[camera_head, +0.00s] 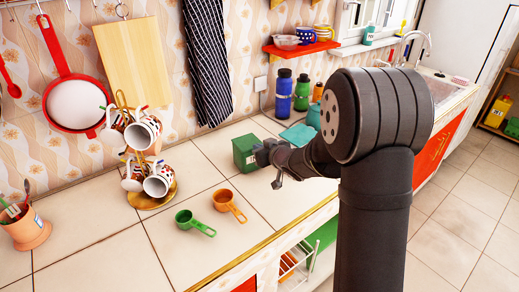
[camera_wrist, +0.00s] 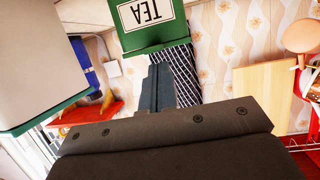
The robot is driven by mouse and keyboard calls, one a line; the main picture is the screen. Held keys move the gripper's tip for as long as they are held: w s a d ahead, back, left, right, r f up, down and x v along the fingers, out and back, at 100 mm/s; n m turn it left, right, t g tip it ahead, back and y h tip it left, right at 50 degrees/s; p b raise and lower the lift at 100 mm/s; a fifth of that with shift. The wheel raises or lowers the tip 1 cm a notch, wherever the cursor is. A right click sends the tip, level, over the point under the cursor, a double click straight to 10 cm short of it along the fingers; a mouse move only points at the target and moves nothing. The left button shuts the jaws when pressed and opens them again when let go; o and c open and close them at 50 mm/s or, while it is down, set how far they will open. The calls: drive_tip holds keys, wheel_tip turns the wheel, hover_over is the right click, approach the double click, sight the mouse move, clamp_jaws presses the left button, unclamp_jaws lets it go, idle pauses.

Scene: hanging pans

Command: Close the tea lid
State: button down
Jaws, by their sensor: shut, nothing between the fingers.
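The green tea tin (camera_head: 245,153) stands on the tiled counter, left of my gripper (camera_head: 266,154). In the wrist view, which is upside down, the tin's label reading TEA (camera_wrist: 148,13) is at the top middle, just past my fingertips (camera_wrist: 160,68). My gripper is shut and empty. Its tips look close to the tin; I cannot tell whether they touch. A pale panel with a green edge (camera_wrist: 50,60) fills the upper left of the wrist view; I cannot tell whether it is the lid. My gripper and wrist partly hide this area in the head view.
A flat teal square (camera_head: 298,135) lies behind my wrist. Blue (camera_head: 283,92) and green (camera_head: 302,92) bottles stand behind it. Green (camera_head: 194,222) and orange (camera_head: 229,203) measuring cups lie in front. A mug rack (camera_head: 152,197) stands left. A red shelf (camera_head: 302,49) hangs above.

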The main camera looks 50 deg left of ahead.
drive_tip(key=s+d+r, duration=0.1)
drive_tip(key=d+r, duration=0.5)
drive_tip(key=d, duration=0.3)
drive_tip(key=shift+d+r, duration=0.3)
drive_tip(key=shift+d, duration=0.05)
drive_tip(key=shift+a, duration=0.1)
drive_tip(key=w+a+f, duration=0.1)
drive_tip(key=a+f, duration=0.6)
drive_tip(key=a, duration=0.2)
drive_tip(key=shift+a, duration=0.3)
drive_tip(key=shift+r, duration=0.1)
idle(0.3)
